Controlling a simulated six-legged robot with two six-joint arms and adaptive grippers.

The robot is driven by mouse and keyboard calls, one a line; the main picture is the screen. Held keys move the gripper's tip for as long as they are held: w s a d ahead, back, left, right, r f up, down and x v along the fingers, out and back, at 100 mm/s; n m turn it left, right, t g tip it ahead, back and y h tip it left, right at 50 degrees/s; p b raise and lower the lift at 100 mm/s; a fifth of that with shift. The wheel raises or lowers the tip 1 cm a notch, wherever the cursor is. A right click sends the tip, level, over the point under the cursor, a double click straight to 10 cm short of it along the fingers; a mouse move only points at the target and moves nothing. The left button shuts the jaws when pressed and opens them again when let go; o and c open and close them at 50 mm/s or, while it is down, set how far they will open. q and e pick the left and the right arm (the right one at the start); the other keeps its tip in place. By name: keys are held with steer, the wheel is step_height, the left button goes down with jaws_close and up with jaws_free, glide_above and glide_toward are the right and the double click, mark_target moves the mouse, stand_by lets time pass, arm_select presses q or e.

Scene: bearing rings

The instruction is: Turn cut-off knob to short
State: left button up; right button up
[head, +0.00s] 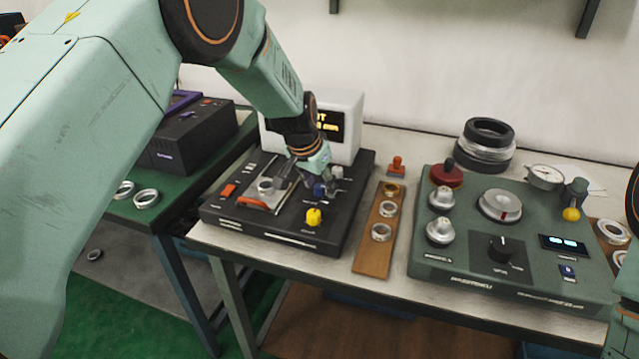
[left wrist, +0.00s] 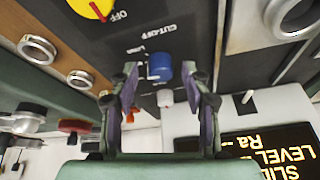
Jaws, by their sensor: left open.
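The cut-off knob is a blue cap on the black instrument panel (head: 272,232). It shows in the head view (head: 319,190), partly covered by my left gripper, and in the left wrist view (left wrist: 159,67), under the printed word CUT-OFF. My left gripper (left wrist: 159,72) is open, with one finger on each side of the blue knob and a visible gap to each finger. The fingers also show in the head view (head: 318,178). Whether they are level with the knob is hard to tell. My right gripper is out of view.
A yellow knob (head: 314,217) marked OFF and a pale knob (left wrist: 165,97) sit near the blue one. A white display box (head: 350,112) stands behind. A wooden strip with rings (head: 372,258) and a green panel (head: 455,262) are to the right.

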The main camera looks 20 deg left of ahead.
arm_select(q)
steer(key=shift+s+a+r, duration=0.15)
steer(key=shift+s, duration=0.1)
steer(key=shift+w+d+f, duration=0.2)
steer(key=shift+w, duration=0.15)
steer(key=c, duration=0.3)
steer(key=shift+s+a+r, duration=0.1)
steer(key=shift+s, duration=0.05)
steer(key=c, duration=0.5)
jaws_close()
